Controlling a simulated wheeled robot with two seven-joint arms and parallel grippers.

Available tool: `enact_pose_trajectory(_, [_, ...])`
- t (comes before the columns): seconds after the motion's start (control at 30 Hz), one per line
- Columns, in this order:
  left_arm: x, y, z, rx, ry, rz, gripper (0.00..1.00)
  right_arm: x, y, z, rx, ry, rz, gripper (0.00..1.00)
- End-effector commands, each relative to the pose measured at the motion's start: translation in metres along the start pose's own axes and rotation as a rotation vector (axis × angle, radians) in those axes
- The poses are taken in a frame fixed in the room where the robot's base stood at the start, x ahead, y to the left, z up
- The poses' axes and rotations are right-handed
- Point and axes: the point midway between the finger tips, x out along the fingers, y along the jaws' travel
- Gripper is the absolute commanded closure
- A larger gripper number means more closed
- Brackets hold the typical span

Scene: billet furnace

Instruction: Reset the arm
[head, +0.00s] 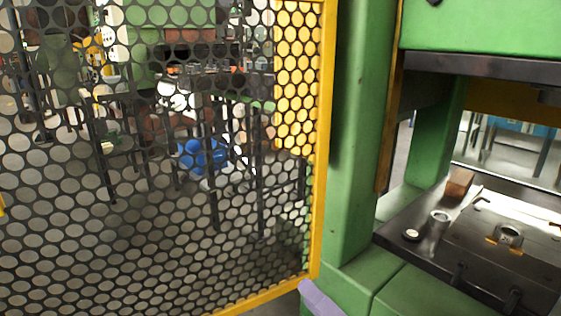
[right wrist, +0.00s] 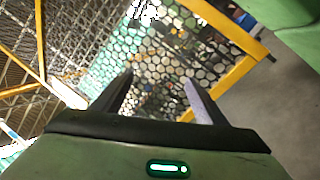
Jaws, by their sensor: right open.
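My right gripper (right wrist: 158,84) is open and empty in the right wrist view. Its two fingers stand apart, with a perforated mesh panel visible between and beyond them. In the head view only a pale lavender piece, seemingly a fingertip of my right gripper (head: 318,299), shows at the bottom edge, in front of the green press base. The rest of my right arm is out of frame there. My left gripper is in neither view.
A yellow-framed mesh guard (head: 150,215) fills the left. The green press (head: 360,140) stands right of it. Its dark bed (head: 440,252) bears a brown block (head: 459,184), a metal cup (head: 439,218) and a ring fixture (head: 509,236). Grey floor (right wrist: 285,105) is open at right in the wrist view.

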Motion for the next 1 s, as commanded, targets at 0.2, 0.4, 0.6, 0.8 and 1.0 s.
enact_pose_trajectory(0.2, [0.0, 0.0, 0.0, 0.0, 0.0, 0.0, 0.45, -0.106, -0.101, -0.021, 1.126, -0.512, -0.335, 0.34])
enact_pose_trajectory(0.4, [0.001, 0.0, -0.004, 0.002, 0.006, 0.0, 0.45, -0.187, -0.142, -0.079, 1.711, -0.86, -0.5, 0.34])
enact_pose_trajectory(0.6, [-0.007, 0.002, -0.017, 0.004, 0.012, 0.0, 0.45, -0.239, -0.14, -0.129, 2.078, -1.136, -0.603, 0.34])
enact_pose_trajectory(0.8, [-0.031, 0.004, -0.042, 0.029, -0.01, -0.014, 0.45, -0.231, -0.111, -0.11, 2.032, -1.14, -0.629, 0.34])
enact_pose_trajectory(1.0, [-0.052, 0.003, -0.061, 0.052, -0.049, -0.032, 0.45, -0.226, -0.082, -0.094, 1.994, -1.156, -0.663, 0.34])
